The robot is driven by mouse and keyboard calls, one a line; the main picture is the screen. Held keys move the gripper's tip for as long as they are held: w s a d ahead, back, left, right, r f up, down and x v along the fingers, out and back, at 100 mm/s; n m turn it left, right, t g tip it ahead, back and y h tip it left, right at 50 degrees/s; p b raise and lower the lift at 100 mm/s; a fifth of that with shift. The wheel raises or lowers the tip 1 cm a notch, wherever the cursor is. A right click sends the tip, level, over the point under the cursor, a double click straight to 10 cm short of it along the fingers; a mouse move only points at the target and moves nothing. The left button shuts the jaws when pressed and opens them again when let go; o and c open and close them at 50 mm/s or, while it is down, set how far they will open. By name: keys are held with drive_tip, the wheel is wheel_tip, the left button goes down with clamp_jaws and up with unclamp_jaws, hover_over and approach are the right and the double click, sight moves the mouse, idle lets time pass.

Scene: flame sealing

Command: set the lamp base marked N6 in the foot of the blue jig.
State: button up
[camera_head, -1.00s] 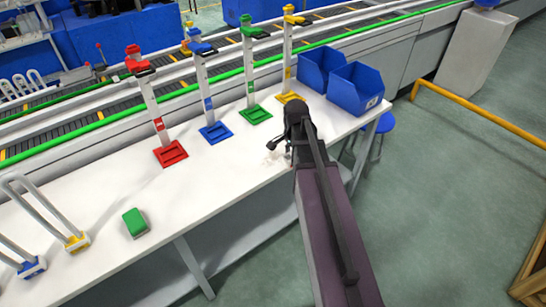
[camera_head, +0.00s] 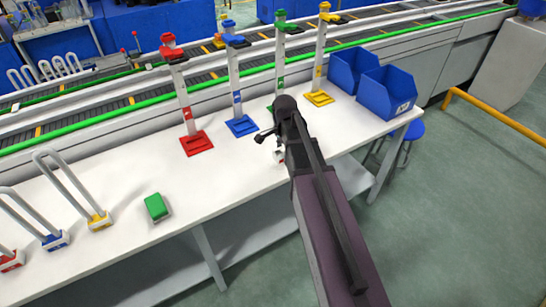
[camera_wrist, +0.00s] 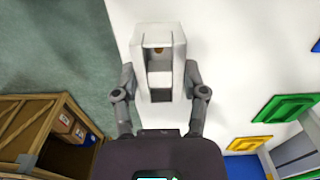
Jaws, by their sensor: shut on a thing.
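A pale grey-white block (camera_wrist: 158,38), seemingly the lamp base, is held between both fingers of my gripper (camera_wrist: 160,78) in the wrist view. No N6 mark is readable on it. In the head view my gripper (camera_head: 268,140) is over the white table in front of the jigs, and only a small pale part of the block shows beside it. The blue jig (camera_head: 237,88) stands upright with its blue foot (camera_head: 241,126) on the table, behind and left of my gripper. Its foot seems empty.
The red (camera_head: 197,143), green (camera_head: 281,60) and yellow (camera_head: 319,98) jigs stand in the same row. A green block (camera_head: 156,207) and several U-tube lamps (camera_head: 98,221) are to the left. Blue bins (camera_head: 388,92) stand right. The table's front edge is close.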

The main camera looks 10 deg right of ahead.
drive_tip(key=shift+w+a+f, duration=0.1)
drive_tip(key=shift+w+a, duration=0.2)
drive_tip(key=shift+a, duration=0.25)
drive_tip(key=shift+w+a, duration=0.25)
drive_tip(key=shift+a, duration=0.3)
drive_tip(key=shift+w+a, duration=0.1)
drive_tip(key=shift+w+a, duration=0.15)
drive_tip(key=shift+a, duration=0.1)
drive_tip(key=shift+w+a+f+b, duration=0.1)
drive_tip(key=shift+a+f+b, duration=0.15)
drive_tip(key=shift+a+b, duration=0.05)
drive_tip(key=shift+f+b, duration=1.6)
drive_tip(key=shift+f, duration=0.1)
drive_tip(key=o, duration=1.1)
drive_tip(key=shift+o, duration=0.2)
